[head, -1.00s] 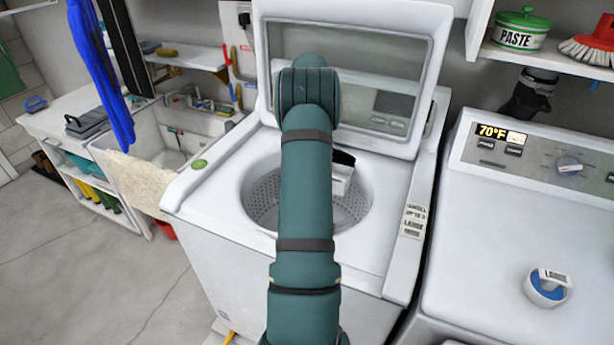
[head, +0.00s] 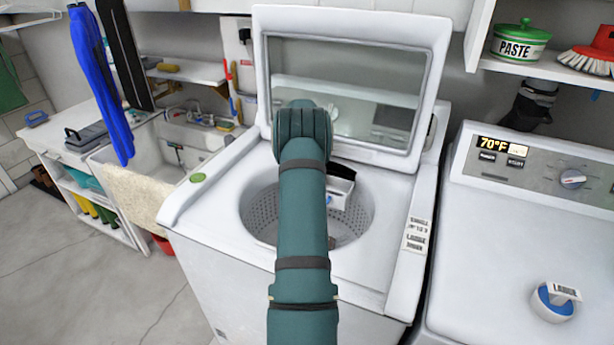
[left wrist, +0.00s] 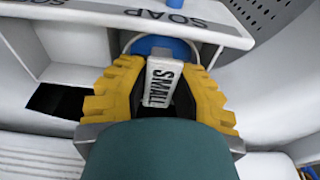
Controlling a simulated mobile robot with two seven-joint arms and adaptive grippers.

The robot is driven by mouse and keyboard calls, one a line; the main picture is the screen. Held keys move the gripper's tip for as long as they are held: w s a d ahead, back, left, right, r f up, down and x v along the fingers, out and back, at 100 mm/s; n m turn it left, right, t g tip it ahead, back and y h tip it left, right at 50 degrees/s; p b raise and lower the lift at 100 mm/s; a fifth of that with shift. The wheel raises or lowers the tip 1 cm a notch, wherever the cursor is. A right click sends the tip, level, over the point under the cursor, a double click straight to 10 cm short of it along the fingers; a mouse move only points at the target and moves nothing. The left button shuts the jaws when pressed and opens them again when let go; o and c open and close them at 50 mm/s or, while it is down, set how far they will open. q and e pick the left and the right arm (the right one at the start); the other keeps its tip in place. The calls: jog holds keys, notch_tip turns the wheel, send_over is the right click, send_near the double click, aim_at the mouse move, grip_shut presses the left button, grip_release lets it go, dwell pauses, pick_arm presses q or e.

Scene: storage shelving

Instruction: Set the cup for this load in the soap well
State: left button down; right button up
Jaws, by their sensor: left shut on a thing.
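My left gripper (left wrist: 162,75), with yellow fingers, is shut on the white handle of a cup marked SMALL (left wrist: 163,90). The cup's blue part (left wrist: 162,47) shows just below the strip marked SOAP (left wrist: 177,17), at the soap well; I cannot tell if it rests on the well floor. In the head view my arm hides the gripper, and a bit of blue (head: 328,199) shows beside it at the white dispenser box (head: 346,193) in the open washer. A second cup, marked LARGE (head: 553,302), stands on the right machine. My right gripper is not in view.
The washer's raised lid (head: 350,75) stands behind the drum opening (head: 260,208). A dark opening (left wrist: 58,100) lies left of the gripper in the wrist view. The right machine (head: 500,240) has a panel reading 70°F. A sink (head: 180,145) is at left.

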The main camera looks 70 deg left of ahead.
pick_arm(q)
jog(key=shift+r, duration=0.1)
jog(key=shift+f, duration=0.2)
jog(key=c, duration=0.9)
grip_release()
jog(key=shift+o, duration=0.2)
jog(key=shift+r, duration=0.25)
notch_tip(320, 180, up, 12)
jog(key=s+d+p, duration=0.1)
jog(key=shift+s+d+p, duration=0.15)
jog(key=shift+d+p, duration=0.05)
jog(key=shift+p, duration=0.2)
jog(key=shift+f, duration=0.15)
